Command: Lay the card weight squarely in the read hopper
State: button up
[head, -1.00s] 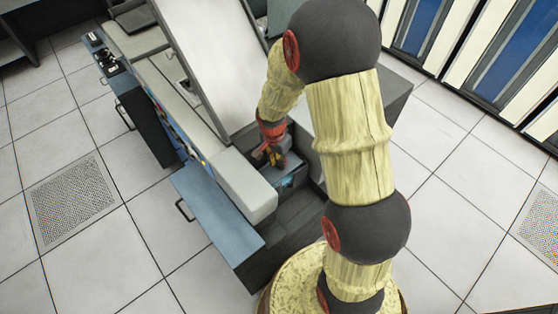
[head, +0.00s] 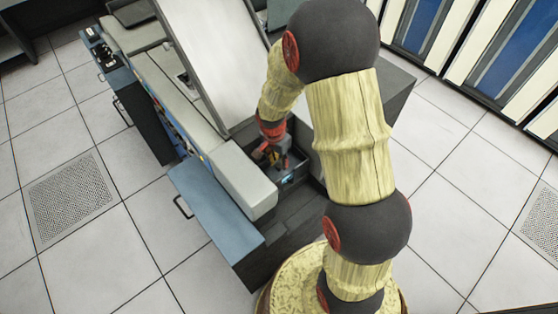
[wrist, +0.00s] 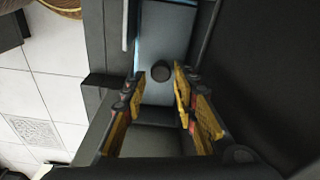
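The card weight (wrist: 172,25) is a pale grey-blue plate with a dark round knob (wrist: 160,71). In the wrist view it lies within the dark-walled read hopper, its long edges roughly in line with the walls. Exact squareness and full seating cannot be told. My gripper (wrist: 158,77) is open, its yellow-and-black fingers on either side of the knob with gaps visible. In the head view my gripper (head: 272,155) is down at the hopper (head: 291,181), and my arm and fingers hide part of the weight.
A pale machine cover (head: 243,178) and a blue shelf (head: 215,212) with a handle lie left of the hopper. A large tilted panel (head: 208,60) rises behind. Dark hopper walls stand close around my fingers. Tiled floor is open on the left.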

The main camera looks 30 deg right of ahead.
aim_at(276, 173)
jog(key=shift+o, duration=1.3)
notch_tip(276, 173, up, 12)
jog(key=a, duration=0.1)
jog(key=shift+s+a, duration=0.2)
jog(key=shift+s, duration=0.1)
jog(key=shift+f, duration=0.1)
